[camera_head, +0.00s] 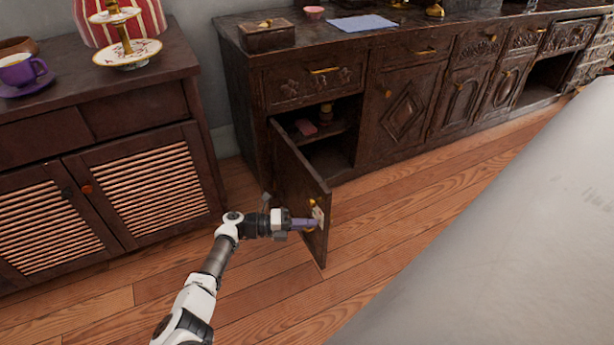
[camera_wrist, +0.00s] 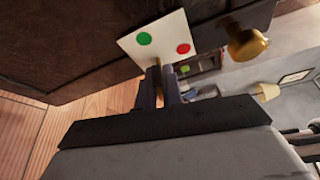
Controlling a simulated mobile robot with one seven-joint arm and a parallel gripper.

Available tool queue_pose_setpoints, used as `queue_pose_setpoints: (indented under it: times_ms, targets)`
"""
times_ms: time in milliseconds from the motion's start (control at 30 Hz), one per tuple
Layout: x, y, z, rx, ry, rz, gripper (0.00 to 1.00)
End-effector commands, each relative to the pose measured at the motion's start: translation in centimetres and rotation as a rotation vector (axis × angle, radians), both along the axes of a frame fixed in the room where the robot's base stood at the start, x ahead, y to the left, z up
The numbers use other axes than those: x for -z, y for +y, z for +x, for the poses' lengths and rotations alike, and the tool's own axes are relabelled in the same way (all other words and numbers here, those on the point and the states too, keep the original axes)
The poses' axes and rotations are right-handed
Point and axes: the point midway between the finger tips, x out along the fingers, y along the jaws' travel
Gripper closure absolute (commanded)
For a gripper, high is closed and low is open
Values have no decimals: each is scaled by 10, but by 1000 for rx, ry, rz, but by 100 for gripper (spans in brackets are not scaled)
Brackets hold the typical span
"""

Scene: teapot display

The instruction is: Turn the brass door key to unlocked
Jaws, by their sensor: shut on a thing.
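My gripper (camera_head: 312,224) reaches the open cabinet door (camera_head: 292,180) at its lock plate. The pale plate (camera_head: 320,214) also shows in the wrist view (camera_wrist: 135,44), with a green dot (camera_wrist: 144,39) and a red dot (camera_wrist: 183,48). In the wrist view my gripper (camera_wrist: 161,82) is shut at the plate's edge. The brass key (camera_wrist: 157,62) is mostly hidden between the fingertips, and only a small bit shows. Which way the key is turned cannot be told. A brass knob (camera_wrist: 246,42) stands beside the plate, apart from the fingers.
The door stands swung out from the long dark sideboard (camera_head: 405,100), whose opened compartment holds a small reddish object (camera_head: 306,127). A slatted cabinet (camera_head: 95,190) stands at left. Wooden floor (camera_head: 390,215) is clear around the door; a large pale surface (camera_head: 490,220) fills the right.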

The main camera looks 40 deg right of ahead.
Motion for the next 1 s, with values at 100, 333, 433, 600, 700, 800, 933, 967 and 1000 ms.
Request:
queue_pose_setpoints:
  times_ms: [100,333,433,600,700,800,933,967,1000]
  targets:
    - [3,0,0,-2,78,16,100]
    - [2,0,0,-1,179,39,100]
    - [2,0,0,-1,203,44,100]
    - [1,0,0,-1,224,49,100]
    - [1,0,0,0,229,50,100]
    - [1,0,0,-1,229,50,100]
    - [1,0,0,-1,229,50,100]
    - [1,0,0,-1,229,50,100]
    - [1,0,0,-1,229,50,91]
